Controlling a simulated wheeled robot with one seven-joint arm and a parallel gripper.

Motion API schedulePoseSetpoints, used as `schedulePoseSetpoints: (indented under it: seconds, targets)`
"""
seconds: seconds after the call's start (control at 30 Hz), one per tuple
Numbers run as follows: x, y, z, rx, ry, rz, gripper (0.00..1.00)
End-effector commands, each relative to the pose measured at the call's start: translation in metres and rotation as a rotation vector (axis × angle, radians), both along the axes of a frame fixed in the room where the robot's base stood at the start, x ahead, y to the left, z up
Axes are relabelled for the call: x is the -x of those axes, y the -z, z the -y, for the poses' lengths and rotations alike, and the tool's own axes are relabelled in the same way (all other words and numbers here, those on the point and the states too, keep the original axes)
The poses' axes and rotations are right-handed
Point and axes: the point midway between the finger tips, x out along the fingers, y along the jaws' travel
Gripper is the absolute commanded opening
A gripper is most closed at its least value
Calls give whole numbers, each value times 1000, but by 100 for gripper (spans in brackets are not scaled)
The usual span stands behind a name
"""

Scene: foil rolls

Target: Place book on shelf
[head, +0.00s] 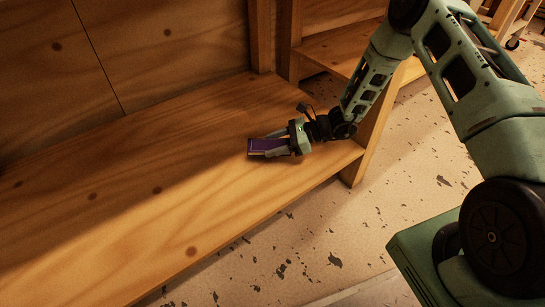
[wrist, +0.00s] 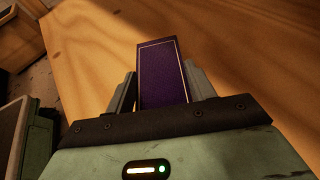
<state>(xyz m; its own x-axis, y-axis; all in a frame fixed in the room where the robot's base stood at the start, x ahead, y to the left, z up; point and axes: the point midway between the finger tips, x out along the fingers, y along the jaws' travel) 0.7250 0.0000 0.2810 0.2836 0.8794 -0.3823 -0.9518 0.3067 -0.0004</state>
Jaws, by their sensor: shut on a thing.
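A purple book (head: 268,146) with a thin light border is between the fingers of my gripper (head: 272,145). In the head view it is at or just above the wooden shelf (head: 140,200), near the shelf's right end; I cannot tell whether it touches the boards. In the wrist view the book (wrist: 161,72) sticks out ahead of my gripper (wrist: 161,88), with a grey finger on each side. My gripper is shut on the book. The end of the book inside the gripper is hidden by the gripper body.
The shelf is bare to the left of the book, with wide free room. A plank back wall (head: 160,50) stands behind it, and a wooden post (head: 262,35) rises at the back. Another wooden shelf (head: 340,45) lies beyond. The speckled floor (head: 300,240) is in front.

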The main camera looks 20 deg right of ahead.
Motion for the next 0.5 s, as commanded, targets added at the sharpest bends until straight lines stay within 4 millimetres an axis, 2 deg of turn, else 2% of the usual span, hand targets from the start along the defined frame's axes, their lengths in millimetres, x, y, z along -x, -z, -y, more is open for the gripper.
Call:
schedulePoseSetpoints:
  seconds: [0.27,0.5]
  targets:
    - [0,37,-1,-1,-1,0,30]
    - [0,35,0,-1,0,1,30]
